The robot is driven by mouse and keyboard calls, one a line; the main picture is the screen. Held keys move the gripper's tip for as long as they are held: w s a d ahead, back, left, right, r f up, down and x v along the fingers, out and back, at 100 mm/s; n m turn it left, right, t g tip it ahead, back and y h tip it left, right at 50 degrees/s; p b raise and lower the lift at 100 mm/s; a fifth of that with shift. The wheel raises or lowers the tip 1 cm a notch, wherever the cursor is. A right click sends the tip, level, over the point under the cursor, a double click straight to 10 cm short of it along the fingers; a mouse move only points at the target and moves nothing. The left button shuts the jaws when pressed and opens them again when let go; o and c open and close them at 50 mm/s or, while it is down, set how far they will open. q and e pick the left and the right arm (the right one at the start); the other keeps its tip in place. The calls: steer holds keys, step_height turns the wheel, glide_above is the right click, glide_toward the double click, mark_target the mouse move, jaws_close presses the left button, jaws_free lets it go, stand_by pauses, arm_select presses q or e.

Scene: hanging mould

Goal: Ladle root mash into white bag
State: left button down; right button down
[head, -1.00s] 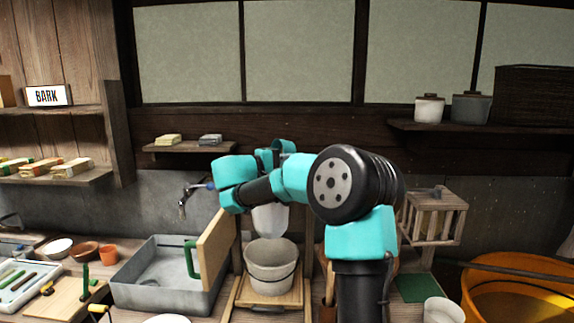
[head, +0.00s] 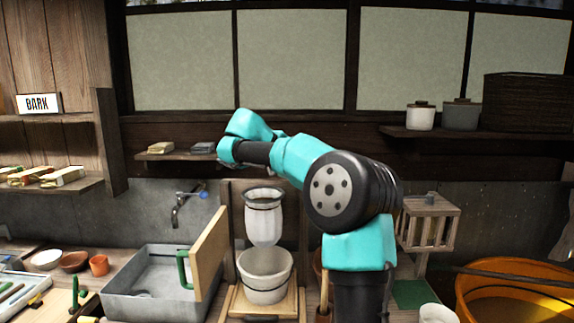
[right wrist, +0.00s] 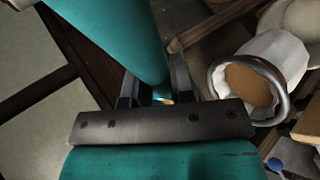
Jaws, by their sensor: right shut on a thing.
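The white bag (head: 263,226) hangs open in a dark ring above a pale bucket (head: 266,275). In the right wrist view the bag (right wrist: 278,50) shows its round rim, with flat brown stuff, apparently mash, inside. My right arm bends over to the left, above and behind the bag; its gripper is hidden in the head view. In the right wrist view my right gripper (right wrist: 157,97) is shut on a mostly hidden thing. Only a small orange-tan bit shows between the fingers, and I cannot tell whether it is the ladle. My left gripper is not in view.
A grey sink (head: 160,285) with a tap stands left of the bag, beside an upright wooden board (head: 210,253) and a green handle (head: 184,270). An orange tub (head: 515,280) with yellowish contents stands at the right. A wooden rack (head: 428,222) is behind it.

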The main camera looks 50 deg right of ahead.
steer(key=shift+s+d+r+t+y, duration=0.15)
steer(key=shift+d+r+t+y, duration=0.35)
steer(key=shift+y, duration=0.85)
steer(key=shift+s+d+r+t+y, duration=0.25)
steer(key=shift+r+t+y, duration=0.4)
steer(key=shift+y, duration=0.65)
steer(key=shift+s+d+r+t+y, duration=0.1)
steer(key=shift+d+r+t+y, duration=0.45)
steer(key=shift+y, duration=0.8)
steer(key=shift+a+r, duration=0.1)
